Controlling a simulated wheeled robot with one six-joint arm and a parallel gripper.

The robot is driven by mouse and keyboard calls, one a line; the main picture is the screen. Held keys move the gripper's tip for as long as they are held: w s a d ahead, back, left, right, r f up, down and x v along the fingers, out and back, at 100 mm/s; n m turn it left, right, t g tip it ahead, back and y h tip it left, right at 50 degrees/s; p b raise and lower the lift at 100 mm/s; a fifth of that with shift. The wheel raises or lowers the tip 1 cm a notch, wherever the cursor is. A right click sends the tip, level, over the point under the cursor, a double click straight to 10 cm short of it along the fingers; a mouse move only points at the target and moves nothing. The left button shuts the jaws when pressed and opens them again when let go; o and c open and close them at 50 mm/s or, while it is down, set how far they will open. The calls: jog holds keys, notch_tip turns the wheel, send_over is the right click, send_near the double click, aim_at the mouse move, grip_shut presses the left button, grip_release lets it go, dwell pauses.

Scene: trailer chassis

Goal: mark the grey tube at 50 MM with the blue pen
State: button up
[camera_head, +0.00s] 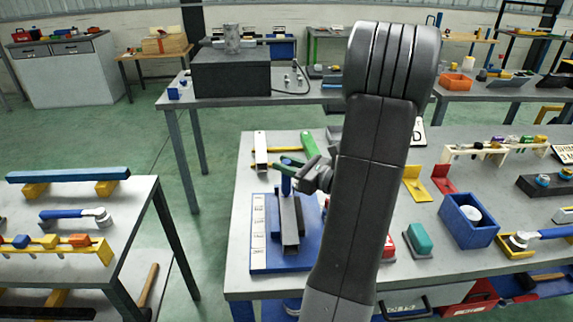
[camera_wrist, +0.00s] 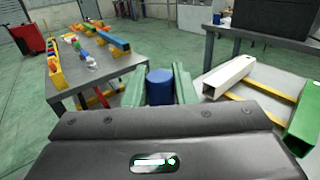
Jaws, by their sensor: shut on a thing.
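The blue pen (camera_head: 287,184) is upright between the green fingertips of my gripper (camera_head: 289,163). In the wrist view the pen's blue top (camera_wrist: 160,85) shows between the two green fingers of my gripper (camera_wrist: 160,92). The grey tube (camera_head: 290,228) lies lengthwise on a blue board (camera_head: 275,262), with its open end towards the camera. A white strip with printed labels (camera_head: 258,235) runs along the board's left side; I cannot read the labels. The pen is over the tube's far part. Its tip is hard to make out, so I cannot tell whether it touches the tube.
A white tube (camera_head: 261,150) and a green tube (camera_head: 308,144) lie on yellow supports behind the board. To the right are a teal block (camera_head: 419,240) and a blue box (camera_head: 468,224). My arm hides the table's middle.

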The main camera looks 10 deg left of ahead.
jog(key=shift+r+p, duration=3.3)
jog(key=shift+r, duration=0.7)
